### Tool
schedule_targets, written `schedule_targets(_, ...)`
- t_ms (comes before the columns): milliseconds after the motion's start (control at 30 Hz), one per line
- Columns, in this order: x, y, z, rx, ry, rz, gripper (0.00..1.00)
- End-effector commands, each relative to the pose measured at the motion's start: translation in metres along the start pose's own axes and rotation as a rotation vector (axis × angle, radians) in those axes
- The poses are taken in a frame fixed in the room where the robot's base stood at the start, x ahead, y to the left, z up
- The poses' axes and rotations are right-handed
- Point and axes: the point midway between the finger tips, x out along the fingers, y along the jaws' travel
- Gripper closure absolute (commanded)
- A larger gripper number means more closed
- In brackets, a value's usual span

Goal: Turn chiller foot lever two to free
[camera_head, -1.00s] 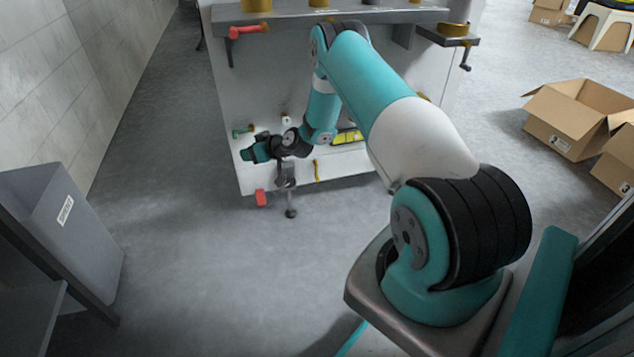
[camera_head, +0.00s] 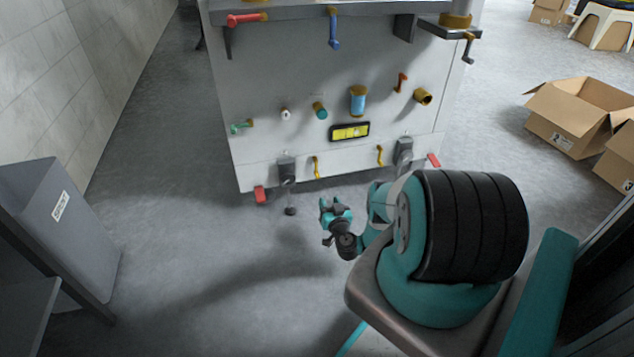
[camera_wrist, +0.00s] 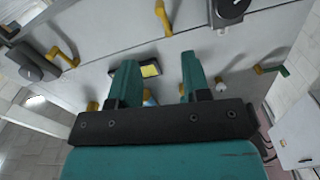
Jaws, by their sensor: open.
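Two small yellow levers sit low on the machine's front, a left one (camera_head: 316,167) and a right one (camera_head: 380,156), each beside a dark foot; I cannot tell which is lever two. Both hang roughly downward in the head view. In the wrist view, which is turned over, the right lever (camera_wrist: 67,55) is at left and the left lever (camera_wrist: 163,17) is at top centre. My gripper (camera_head: 329,207) is open and empty, in front of and below the panel, apart from both levers. Its two teal fingers (camera_wrist: 158,75) show spread in the wrist view.
The dark feet (camera_head: 286,169) and (camera_head: 404,151) flank the levers, with red pieces (camera_head: 261,195) and (camera_head: 433,160) at the outer corners. A yellow display (camera_head: 350,131) and several handles are above. A grey bin (camera_head: 60,230) stands left; cardboard boxes (camera_head: 580,120) lie right. Floor before the machine is clear.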

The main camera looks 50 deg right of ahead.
Motion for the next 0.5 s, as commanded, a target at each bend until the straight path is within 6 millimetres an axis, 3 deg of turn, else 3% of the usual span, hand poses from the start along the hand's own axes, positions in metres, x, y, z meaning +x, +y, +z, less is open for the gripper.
schedule_targets(100, 0.027, 0.001, 0.008, -0.003, 0.003, -0.003, 0.57)
schedule_targets(500, 0.095, -0.001, 0.008, -0.003, 0.001, -0.005, 0.57)
